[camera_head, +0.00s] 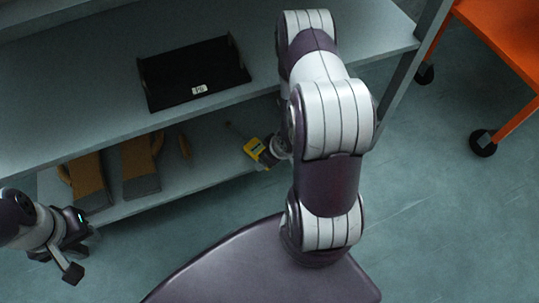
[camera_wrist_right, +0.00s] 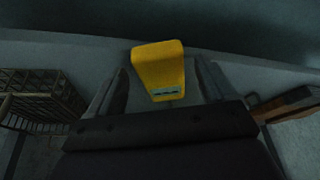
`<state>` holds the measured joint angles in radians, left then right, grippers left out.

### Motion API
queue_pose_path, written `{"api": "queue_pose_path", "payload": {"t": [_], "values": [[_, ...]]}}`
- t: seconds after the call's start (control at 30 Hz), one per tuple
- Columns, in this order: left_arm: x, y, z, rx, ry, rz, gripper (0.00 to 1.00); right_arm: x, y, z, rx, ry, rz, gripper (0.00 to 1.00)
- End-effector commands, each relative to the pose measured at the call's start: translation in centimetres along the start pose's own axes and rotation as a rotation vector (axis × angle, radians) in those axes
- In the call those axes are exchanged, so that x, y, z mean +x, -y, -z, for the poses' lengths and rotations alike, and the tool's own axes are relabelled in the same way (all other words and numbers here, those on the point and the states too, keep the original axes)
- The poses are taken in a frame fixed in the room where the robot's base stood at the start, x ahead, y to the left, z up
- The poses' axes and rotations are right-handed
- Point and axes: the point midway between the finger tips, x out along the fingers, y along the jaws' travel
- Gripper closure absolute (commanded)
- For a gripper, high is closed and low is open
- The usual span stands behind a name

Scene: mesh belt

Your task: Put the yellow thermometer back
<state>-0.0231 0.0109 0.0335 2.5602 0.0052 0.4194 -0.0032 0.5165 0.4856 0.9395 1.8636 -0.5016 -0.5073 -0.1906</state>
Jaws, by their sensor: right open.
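The yellow thermometer (camera_head: 257,149) is at the lower shelf, next to my right gripper, with a thin dark probe pointing up and left. In the right wrist view the thermometer (camera_wrist_right: 158,68) shows between the two fingers of my right gripper (camera_wrist_right: 162,80), which is open with gaps on both sides. In the head view my right arm hides most of that gripper. My left gripper (camera_head: 58,262) is at the lower left, in front of the shelf, with its fingers apart and nothing between them.
A black tray (camera_head: 185,90) with a small white label lies on the upper shelf (camera_head: 100,88). Brown and grey gloves (camera_head: 140,165) lie on the lower shelf (camera_head: 205,172). The upper shelf overhangs the lower one. An orange wheeled cart (camera_head: 510,40) stands at the right.

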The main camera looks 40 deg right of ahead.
Motion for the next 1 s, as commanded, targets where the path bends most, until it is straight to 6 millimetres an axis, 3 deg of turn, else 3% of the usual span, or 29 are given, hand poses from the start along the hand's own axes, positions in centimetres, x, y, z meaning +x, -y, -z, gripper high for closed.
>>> {"api": "queue_pose_path", "payload": {"t": [0.03,0.2,0.4,0.87,0.93,1.0], "values": [[-1.5,0.0,0.2,0.0,0.0,0.0,0.64,-1.9,0.0,0.3,0.001,0.0,-0.001,0.17],[-4.6,0.0,0.6,0.0,-0.001,0.0,0.64,-6.8,-0.1,0.4,0.003,0.0,-0.002,0.17],[-6.6,0.0,0.8,0.0,-0.001,0.0,0.64,-10.6,0.0,0.2,0.003,0.001,0.0,0.17],[-7.0,0.0,0.8,0.0,0.0,0.0,0.64,-12.0,-0.2,0.5,0.004,0.021,-0.008,0.17],[-7.8,0.0,0.9,0.0,0.0,0.0,0.64,-14.4,-0.5,1.8,0.028,0.092,-0.038,0.17],[-8.6,0.0,1.0,0.0,0.0,0.0,0.64,-18.2,0.1,3.5,0.09,0.197,-0.073,0.17]]}}
